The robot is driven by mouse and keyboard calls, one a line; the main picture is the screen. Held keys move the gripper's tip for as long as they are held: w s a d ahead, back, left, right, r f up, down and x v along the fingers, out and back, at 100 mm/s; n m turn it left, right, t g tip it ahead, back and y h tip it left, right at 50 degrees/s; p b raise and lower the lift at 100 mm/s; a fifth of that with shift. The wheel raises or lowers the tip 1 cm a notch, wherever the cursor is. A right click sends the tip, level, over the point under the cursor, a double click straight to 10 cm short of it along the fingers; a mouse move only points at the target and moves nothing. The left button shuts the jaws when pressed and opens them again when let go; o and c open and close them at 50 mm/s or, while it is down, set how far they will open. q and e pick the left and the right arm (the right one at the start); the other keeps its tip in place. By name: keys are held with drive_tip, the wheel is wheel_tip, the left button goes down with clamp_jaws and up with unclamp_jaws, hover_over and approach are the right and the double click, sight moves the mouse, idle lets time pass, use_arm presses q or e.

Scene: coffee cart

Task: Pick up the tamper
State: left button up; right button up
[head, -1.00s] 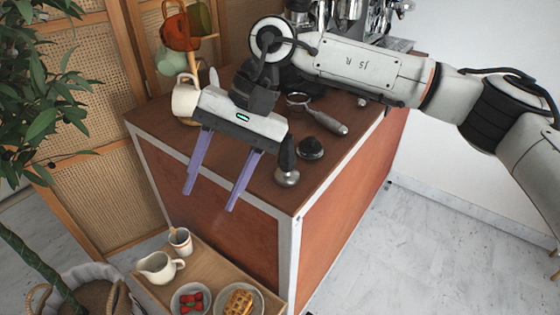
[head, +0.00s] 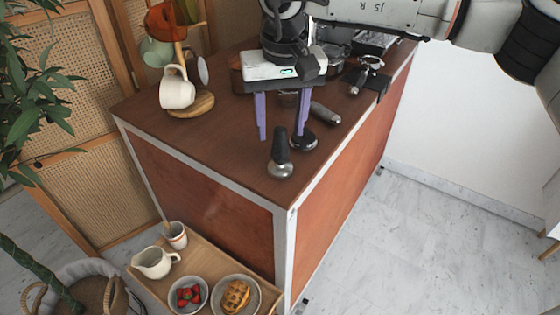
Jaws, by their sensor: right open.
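The tamper (head: 281,156), with a black handle and a round silver base, stands upright on the brown cart top near its front corner. My right gripper (head: 282,136) is open and empty, with its two purple fingers pointing down. In the picture the top of the tamper's handle lies between the fingertips; the fingers look a little behind it, and I see no contact. A black disc-shaped tool (head: 305,142) sits just behind and right of the tamper, and the right finger partly covers it. My left gripper is not in view.
A portafilter handle (head: 325,113) lies behind the disc tool. A mug tree with a cream mug (head: 177,91) stands at the back left. A lower wooden tray (head: 208,262) holds a jug, a cup, strawberries and a waffle. The cart top's left front is clear.

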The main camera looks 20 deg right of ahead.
sight(280, 151)
drive_tip(key=shift+w+f, duration=0.2)
drive_tip(key=shift+f, duration=1.25)
clamp_jaws()
drive_tip(key=shift+r, duration=0.1)
drive_tip(key=shift+r, duration=0.1)
